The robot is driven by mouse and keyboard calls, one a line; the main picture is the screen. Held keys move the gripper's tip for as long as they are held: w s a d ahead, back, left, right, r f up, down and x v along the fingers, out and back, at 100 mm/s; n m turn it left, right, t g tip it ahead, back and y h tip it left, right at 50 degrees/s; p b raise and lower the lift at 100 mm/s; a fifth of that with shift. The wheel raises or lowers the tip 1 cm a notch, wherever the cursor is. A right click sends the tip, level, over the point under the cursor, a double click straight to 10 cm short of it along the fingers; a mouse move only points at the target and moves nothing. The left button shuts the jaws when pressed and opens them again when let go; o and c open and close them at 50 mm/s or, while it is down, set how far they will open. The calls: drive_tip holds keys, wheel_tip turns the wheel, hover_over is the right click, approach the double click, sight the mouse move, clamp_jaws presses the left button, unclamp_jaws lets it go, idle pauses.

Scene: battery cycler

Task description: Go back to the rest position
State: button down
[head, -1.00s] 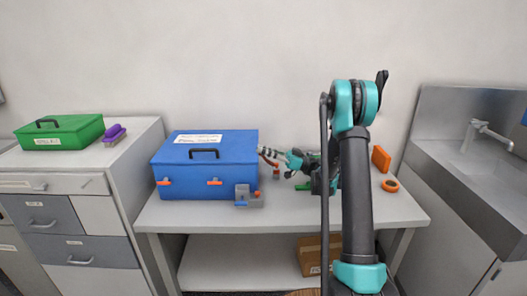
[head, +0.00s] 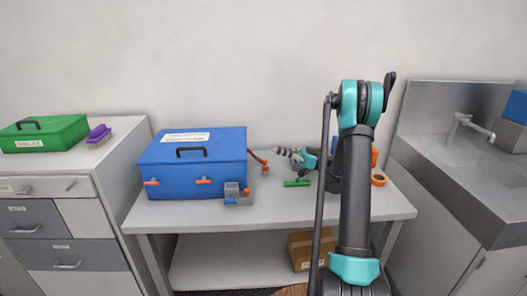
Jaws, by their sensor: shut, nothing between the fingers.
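My gripper (head: 281,151) shows small in the head view, to the right of the blue box and above the back of the table. It points left, and its fingers look shut and empty. My teal and black arm stands in the foreground and hides part of the wrist and part of the table behind it. The gripper appears apart from the blue toolbox (head: 191,166), with a gap between its fingertips and the box's right side.
On the table (head: 300,214) are a grey and blue device (head: 237,193), a reddish-brown tool (head: 259,160), a green item (head: 297,183) and an orange ring (head: 378,180). A cabinet with a green box (head: 45,133) is left, a sink (head: 455,155) right. A cardboard box (head: 302,247) is below.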

drive_tip(key=d, duration=0.4)
drive_tip(key=s+a+f+m+t+h, duration=0.2)
drive_tip(key=s+a+f+m+h, duration=0.3)
drive_tip(key=s+a+m+h, duration=0.6)
drive_tip(key=s+d+f+m+h, duration=0.1)
drive_tip(key=s+d+f+h, duration=0.2)
drive_tip(key=s, duration=0.3)
drive_tip(key=s+d+f+m+t+h, duration=0.1)
drive_tip(key=s+d+f+m+h, duration=0.1)
drive_tip(key=s+d, duration=0.4)
drive_tip(key=s+d+f+m+h, duration=0.2)
drive_tip(key=s+d+f+h, duration=0.2)
drive_tip(key=s+d+h, duration=0.1)
drive_tip(key=shift+s+f+h, duration=0.2)
drive_tip(key=shift+s+h, duration=0.3)
drive_tip(key=shift+s, duration=0.7)
drive_tip(key=c, duration=2.2)
unclamp_jaws()
drive_tip(key=shift+d, duration=0.1)
